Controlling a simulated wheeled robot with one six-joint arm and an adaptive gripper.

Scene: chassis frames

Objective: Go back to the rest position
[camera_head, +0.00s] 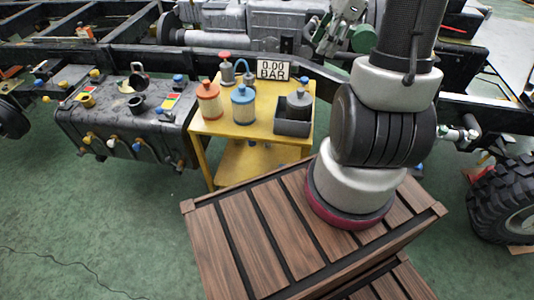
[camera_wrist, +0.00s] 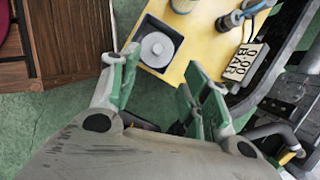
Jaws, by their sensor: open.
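My gripper (camera_head: 338,35) is at the top of the head view, beyond the back right corner of the yellow table (camera_head: 262,115). Its green-padded fingers are spread apart in the wrist view (camera_wrist: 160,75), with nothing held between them. Beyond the fingers in the wrist view are the yellow table top (camera_wrist: 205,45) and a dark square tray (camera_wrist: 178,38) with a round grey-topped container (camera_wrist: 157,48) in it.
An orange container (camera_head: 209,100) and a blue container (camera_head: 243,106) stand on the table, left of the tray. A "0.00 BAR" display (camera_head: 273,70) stands at its back edge. A chassis beam (camera_head: 330,80) runs behind. My arm rises over a wooden-slatted platform (camera_head: 240,235). Green floor lies at left.

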